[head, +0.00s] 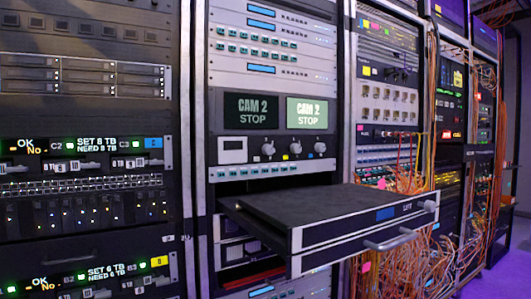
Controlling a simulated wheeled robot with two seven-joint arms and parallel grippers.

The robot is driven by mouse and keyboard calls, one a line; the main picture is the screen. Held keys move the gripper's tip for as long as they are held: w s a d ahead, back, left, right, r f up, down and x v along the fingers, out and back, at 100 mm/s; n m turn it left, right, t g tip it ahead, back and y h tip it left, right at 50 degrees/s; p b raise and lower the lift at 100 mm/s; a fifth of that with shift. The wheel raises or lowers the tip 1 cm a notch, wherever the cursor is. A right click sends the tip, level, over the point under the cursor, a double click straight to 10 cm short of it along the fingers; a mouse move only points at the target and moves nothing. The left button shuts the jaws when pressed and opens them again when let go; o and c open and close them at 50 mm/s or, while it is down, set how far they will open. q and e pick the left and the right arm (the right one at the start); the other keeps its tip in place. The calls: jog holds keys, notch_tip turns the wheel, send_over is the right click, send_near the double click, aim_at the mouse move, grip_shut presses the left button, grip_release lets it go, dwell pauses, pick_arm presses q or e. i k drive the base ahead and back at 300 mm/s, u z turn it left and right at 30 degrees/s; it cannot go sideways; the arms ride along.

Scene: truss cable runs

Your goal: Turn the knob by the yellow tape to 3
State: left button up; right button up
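A small piece of yellow tape (285,157) sits low between the left and middle knobs, closer to the middle one. The knob pointers and scale numbers are too small to read. Neither of my grippers is in view.
Below the knobs, a dark drawer unit (330,213) with handles sticks far out of the rack. Loose orange cables (470,200) hang at the right. A rack of drives and displays (85,150) stands left.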

aim_at(294, 148)
jog(key=z, duration=1.35)
jog(key=i, duration=0.55)
jog(key=u, duration=2.2)
